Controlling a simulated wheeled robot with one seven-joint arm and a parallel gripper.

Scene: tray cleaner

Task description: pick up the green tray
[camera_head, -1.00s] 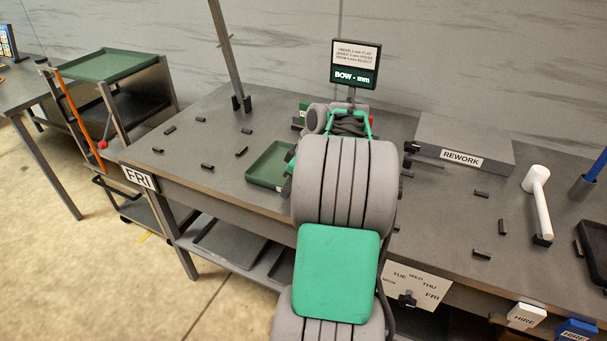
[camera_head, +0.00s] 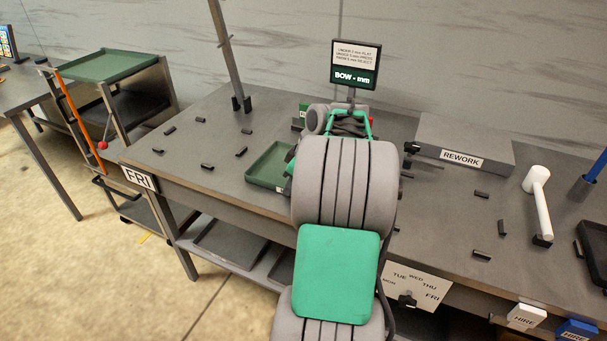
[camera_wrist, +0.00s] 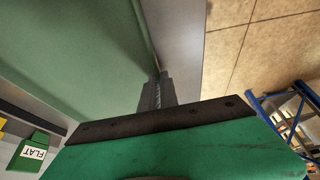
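The green tray (camera_head: 266,168) lies on the workbench (camera_head: 215,128), its right part hidden behind my arm. In the wrist view the tray's green inner face (camera_wrist: 80,50) fills the upper left. My gripper (camera_wrist: 157,82) is at the tray's rim there, its two grey fingers close together with the thin rim running between them. It looks shut on the rim. In the head view my arm hides the fingers. The tray looks flat on the bench, with no clear gap under it.
Another green tray (camera_head: 110,65) is on the cart at the back left. A sign post (camera_head: 354,64), a grey REWORK box (camera_head: 465,140) and a white-headed mallet (camera_head: 540,205) stand on the bench. Small black blocks dot the surface. A FLAT label (camera_wrist: 34,152) shows in the wrist view.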

